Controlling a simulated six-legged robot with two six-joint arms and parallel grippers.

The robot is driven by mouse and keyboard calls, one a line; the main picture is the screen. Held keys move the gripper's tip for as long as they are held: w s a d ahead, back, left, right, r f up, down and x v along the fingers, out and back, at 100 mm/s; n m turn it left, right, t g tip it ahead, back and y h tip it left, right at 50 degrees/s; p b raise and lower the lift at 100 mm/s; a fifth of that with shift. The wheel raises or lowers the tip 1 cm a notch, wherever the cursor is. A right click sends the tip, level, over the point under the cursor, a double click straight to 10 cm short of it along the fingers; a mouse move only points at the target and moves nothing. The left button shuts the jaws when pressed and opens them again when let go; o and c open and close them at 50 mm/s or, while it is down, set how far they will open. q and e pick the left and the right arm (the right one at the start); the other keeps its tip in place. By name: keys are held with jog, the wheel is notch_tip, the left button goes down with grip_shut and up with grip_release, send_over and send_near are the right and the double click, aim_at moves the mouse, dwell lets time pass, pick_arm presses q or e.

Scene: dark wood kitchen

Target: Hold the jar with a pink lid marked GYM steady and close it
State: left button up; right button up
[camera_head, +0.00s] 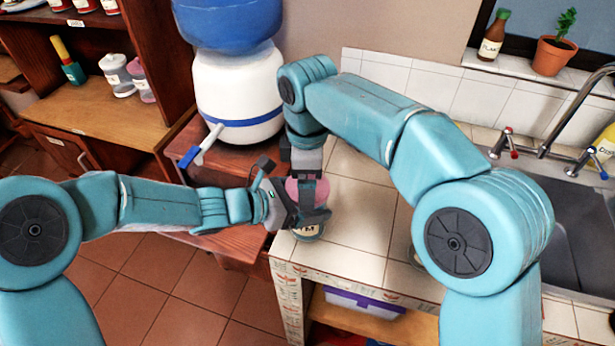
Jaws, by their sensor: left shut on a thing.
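The jar (309,231) with a pale label stands upright on the tiled counter near its left corner. Only part of the label's lettering shows. Its pink lid (322,188) is at the top of the jar, partly hidden by my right gripper. I cannot tell whether the lid is fully seated. My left gripper (308,216) comes in from the left and is shut on the jar's side. My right gripper (307,180) points down from above at the lid. Its fingertips overlap the lid, and I cannot tell whether they are shut on it.
A blue and white water dispenser (236,95) stands behind, on a wooden cabinet. The counter (352,212) is clear just right of the jar. A round item is partly hidden by my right arm. The sink (572,215) and faucet (543,150) are at the right. Shelves stand at the left.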

jog(key=o, duration=0.9)
jog(key=shift+c, duration=0.2)
jog(key=shift+r, duration=2.3)
jog(key=shift+r+n, duration=0.6)
jog(key=shift+r, duration=1.15)
jog(key=shift+f, duration=0.1)
